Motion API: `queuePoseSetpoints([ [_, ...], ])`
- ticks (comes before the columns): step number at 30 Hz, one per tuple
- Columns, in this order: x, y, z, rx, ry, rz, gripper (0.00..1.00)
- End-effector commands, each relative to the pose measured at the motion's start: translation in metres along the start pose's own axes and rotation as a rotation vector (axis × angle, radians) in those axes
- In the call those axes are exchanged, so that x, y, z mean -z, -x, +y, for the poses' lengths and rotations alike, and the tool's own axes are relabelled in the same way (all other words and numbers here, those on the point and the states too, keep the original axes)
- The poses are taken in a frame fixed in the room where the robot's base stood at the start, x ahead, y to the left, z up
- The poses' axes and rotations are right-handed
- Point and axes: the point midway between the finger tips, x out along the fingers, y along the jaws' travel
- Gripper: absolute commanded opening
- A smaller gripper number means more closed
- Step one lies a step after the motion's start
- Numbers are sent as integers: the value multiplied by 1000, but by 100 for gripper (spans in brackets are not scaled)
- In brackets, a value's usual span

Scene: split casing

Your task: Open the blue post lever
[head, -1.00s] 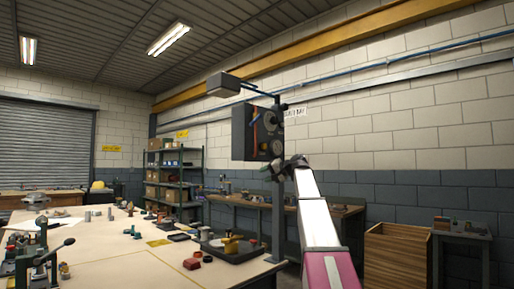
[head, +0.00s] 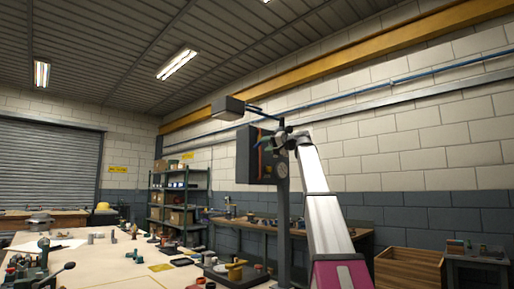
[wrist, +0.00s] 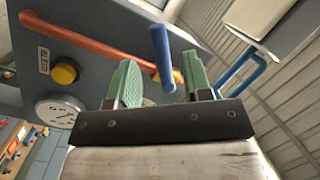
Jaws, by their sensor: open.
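A blue post (wrist: 161,52) stands at the end of a long orange-red bar (wrist: 95,35) on the grey casing (wrist: 45,80) in the wrist view. My gripper (wrist: 158,68) is open, with one green finger pad on each side of the post in the picture. I cannot tell whether either pad touches it. The post's lower end is near a small yellow part, partly hidden by the gripper. In the head view my gripper (head: 286,140) is at the upper right of the casing (head: 244,160), which hangs on a post-like stand.
A yellow button (wrist: 65,73) and a round white dial (wrist: 58,111) are on the casing. A lamp (head: 228,107) hangs above it on an arm. A workbench (head: 90,265) with several tools is at lower left, and a wooden crate (head: 408,268) stands at right.

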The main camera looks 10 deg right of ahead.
Motion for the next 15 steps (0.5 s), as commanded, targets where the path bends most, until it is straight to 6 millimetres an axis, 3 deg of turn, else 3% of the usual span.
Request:
queuePoseSetpoints([
  [6,1,-37,0,1,0,-1,46],
  [15,0,-57,0,0,0,1,46],
])
